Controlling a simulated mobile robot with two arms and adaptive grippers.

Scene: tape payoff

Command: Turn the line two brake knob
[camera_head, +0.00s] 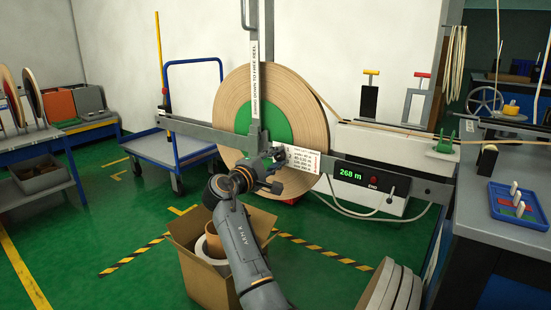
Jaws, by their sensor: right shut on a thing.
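A large tan tape reel (305,105) with a green core (279,122) stands upright behind a grey crossbar (208,134). My right gripper (272,160) is at the crossbar, in front of the lower part of the reel. It is shut on a small dark part there, which looks like the brake knob; the fingers hide most of it, so its turn angle cannot be read. A white printed tag (303,160) is just right of the gripper. My left gripper is not in view.
A vertical arm (254,90) labelled "swing down to free reel" crosses the reel. An open cardboard box (195,262) stands below my right arm. A blue cart (150,146) is left; a bench with a blue tray (532,218) is right. Green floor lies open left.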

